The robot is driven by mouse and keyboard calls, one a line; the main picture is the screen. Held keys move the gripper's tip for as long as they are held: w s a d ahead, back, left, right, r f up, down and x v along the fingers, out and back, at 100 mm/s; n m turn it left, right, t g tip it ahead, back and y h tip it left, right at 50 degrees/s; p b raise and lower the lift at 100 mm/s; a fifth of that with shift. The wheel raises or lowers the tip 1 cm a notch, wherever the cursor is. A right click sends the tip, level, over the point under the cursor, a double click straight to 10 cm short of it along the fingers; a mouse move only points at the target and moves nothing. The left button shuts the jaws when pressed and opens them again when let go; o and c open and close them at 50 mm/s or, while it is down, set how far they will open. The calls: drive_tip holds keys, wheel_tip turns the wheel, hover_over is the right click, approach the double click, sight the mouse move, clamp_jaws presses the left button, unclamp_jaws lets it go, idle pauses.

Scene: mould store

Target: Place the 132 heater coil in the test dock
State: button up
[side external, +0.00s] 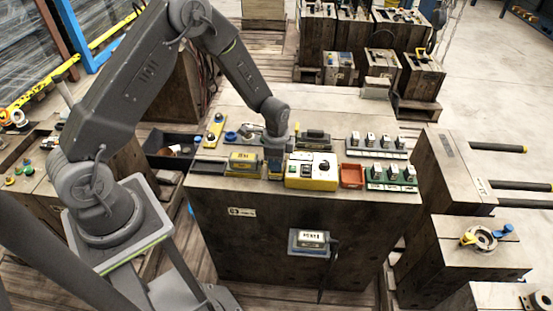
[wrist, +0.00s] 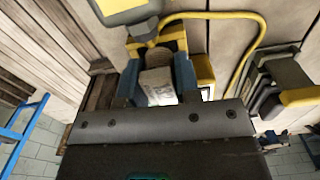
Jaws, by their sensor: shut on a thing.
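A yellow bracket (wrist: 175,38) and a rounded grey part lie just beyond the block. I cannot tell which fixture is the test dock, nor whether the held block touches it.
Racks of small grey-and-white units (side external: 375,140) (side external: 391,175) stand to the right on the bench. An orange-red tray (side external: 352,175) sits beside the yellow box. A yellow cable (wrist: 255,40) arcs on the right in the wrist view. A dark bin (side external: 172,147) is at the left.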

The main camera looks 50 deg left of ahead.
drive_tip(key=o, duration=1.4)
drive_tip(key=shift+o, duration=0.2)
drive_tip(key=shift+r, duration=3.75)
